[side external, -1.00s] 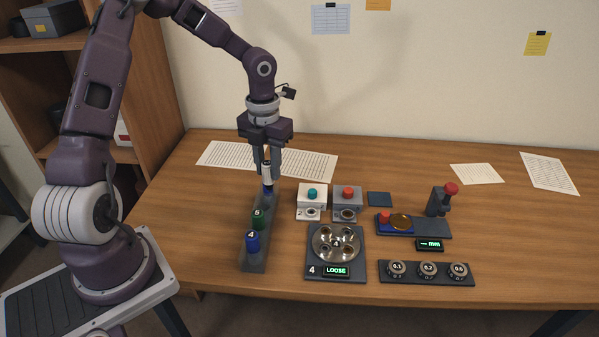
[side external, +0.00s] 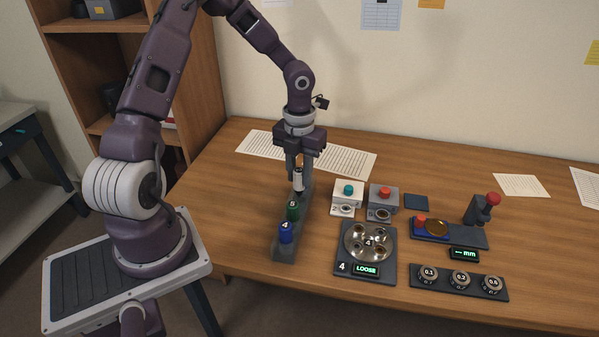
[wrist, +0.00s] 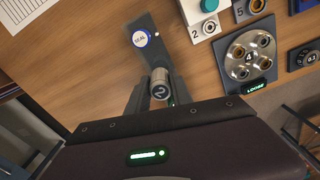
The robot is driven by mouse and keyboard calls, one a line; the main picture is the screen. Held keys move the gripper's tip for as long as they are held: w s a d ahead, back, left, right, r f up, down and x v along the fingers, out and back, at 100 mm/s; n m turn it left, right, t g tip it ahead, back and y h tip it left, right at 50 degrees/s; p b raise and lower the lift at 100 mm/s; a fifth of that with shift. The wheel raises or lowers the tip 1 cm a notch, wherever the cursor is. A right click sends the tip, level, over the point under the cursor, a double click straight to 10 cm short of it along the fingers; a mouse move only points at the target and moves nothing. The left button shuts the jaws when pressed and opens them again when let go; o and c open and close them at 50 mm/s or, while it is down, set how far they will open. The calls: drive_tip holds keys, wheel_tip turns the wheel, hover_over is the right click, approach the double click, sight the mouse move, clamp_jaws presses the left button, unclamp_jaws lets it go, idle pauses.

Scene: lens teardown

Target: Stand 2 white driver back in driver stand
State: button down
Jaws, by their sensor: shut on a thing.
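The white driver, marked 2 in the wrist view (wrist: 160,88), is shut between the fingers of my gripper (side external: 298,168). In the side view the white driver (side external: 298,182) is upright, low over the driver stand (side external: 284,254), behind the green driver. I cannot tell whether its lower end is in a hole. A blue driver marked 4 (side external: 286,233) and a green driver marked 5 (side external: 293,210) stand in the near part.
Right of the stand are a white box with a teal button (side external: 347,195), a grey box with a red button (side external: 382,199), and a lens on a plate reading LOOSE (side external: 368,242). A tray with several round pieces (side external: 459,282) lies front right. Papers lie behind.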

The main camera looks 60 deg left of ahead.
sight(300, 188)
drive_tip(key=shift+f, duration=0.2)
drive_tip(key=shift+f, duration=1.8)
drive_tip(key=shift+f, duration=0.45)
drive_tip(key=c, duration=0.6)
unclamp_jaws()
drive_tip(key=shift+r, duration=3.55)
